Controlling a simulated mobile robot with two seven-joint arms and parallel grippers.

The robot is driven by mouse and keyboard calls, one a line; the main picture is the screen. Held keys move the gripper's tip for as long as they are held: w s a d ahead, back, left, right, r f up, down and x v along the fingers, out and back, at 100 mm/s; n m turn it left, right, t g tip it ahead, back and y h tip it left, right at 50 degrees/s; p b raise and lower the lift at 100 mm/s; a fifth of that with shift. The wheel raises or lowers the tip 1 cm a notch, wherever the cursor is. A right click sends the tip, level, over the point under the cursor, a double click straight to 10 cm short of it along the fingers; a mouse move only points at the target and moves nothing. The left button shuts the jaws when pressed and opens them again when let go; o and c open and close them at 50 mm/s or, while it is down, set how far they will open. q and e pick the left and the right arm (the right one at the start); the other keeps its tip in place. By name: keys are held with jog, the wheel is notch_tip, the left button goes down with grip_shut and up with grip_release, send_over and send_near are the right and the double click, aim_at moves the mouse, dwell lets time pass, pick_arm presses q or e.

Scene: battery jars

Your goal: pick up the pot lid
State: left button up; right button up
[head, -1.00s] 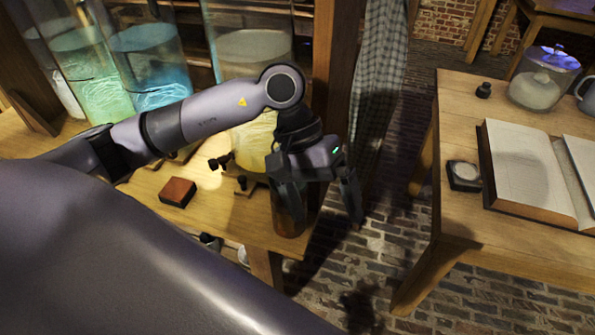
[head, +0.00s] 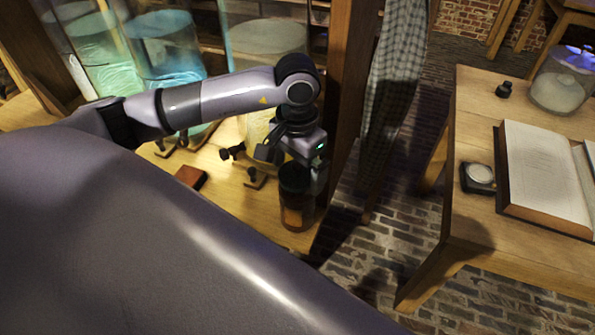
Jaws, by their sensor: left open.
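A brown glass pot (head: 297,212) stands upright at the front right corner of the wooden workbench on the left. Its dark round top (head: 294,179) looks like the pot lid. My left gripper (head: 302,172) is open and points down at the top of this pot. One finger shows along the pot's right side, and the other is hard to make out against the dark parts. I cannot tell whether the fingers touch the lid. My right gripper is out of view.
Large glass jars with glowing liquid (head: 166,50) stand behind my left arm. A red-brown block (head: 190,177) and small dark clamps (head: 232,152) lie left of the pot. The right table holds an open book (head: 545,170), a small round-topped dark item (head: 480,177) and a glass jar (head: 560,88).

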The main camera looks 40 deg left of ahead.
pick_arm(q)
jog(key=c, duration=0.9)
jog(key=shift+r, duration=0.1)
